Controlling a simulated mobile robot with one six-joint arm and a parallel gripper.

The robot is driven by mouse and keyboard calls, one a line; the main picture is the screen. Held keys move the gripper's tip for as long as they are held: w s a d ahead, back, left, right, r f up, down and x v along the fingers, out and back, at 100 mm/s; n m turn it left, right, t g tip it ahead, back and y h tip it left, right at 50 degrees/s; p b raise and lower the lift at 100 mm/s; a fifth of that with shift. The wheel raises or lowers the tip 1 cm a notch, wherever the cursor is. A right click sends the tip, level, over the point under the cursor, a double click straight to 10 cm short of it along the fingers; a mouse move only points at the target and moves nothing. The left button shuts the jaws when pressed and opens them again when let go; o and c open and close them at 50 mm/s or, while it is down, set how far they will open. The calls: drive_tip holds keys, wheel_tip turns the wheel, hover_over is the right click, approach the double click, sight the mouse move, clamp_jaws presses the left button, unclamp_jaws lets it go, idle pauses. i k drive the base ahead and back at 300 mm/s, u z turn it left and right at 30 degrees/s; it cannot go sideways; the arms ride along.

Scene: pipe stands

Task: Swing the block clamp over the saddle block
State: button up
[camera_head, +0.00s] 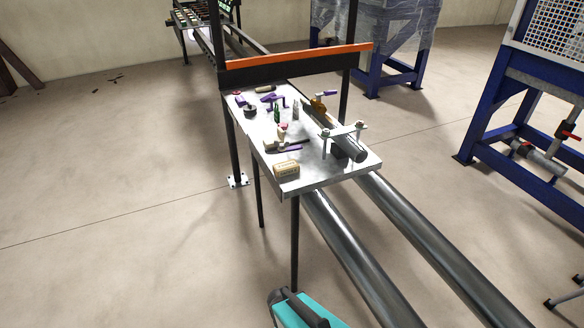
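What looks like the block clamp, a light metal cross bar (342,131) with a bolt at each end, stands near the right front corner of the metal table. It appears to cross above a thick dark pipe (353,149) that lies along the table's right side. A small dark block (338,153), apparently the saddle block, sits low beneath the bar beside the pipe. At this size I cannot tell whether the clamp is swung shut or touches the pipe. My gripper is not in view.
The table (325,172) also holds a tan block (286,169), bottles (277,115) and several small purple and dark tools. An orange-topped dark rail (300,66) crosses its back. Large pipes (430,235) run along the lower right. Open floor (120,240) lies left.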

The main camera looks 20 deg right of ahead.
sight(297, 147)
drive_tip(key=k, duration=1.35)
drive_tip(key=u, duration=0.4)
drive_tip(key=i, duration=2)
drive_tip(key=z, duration=0.25)
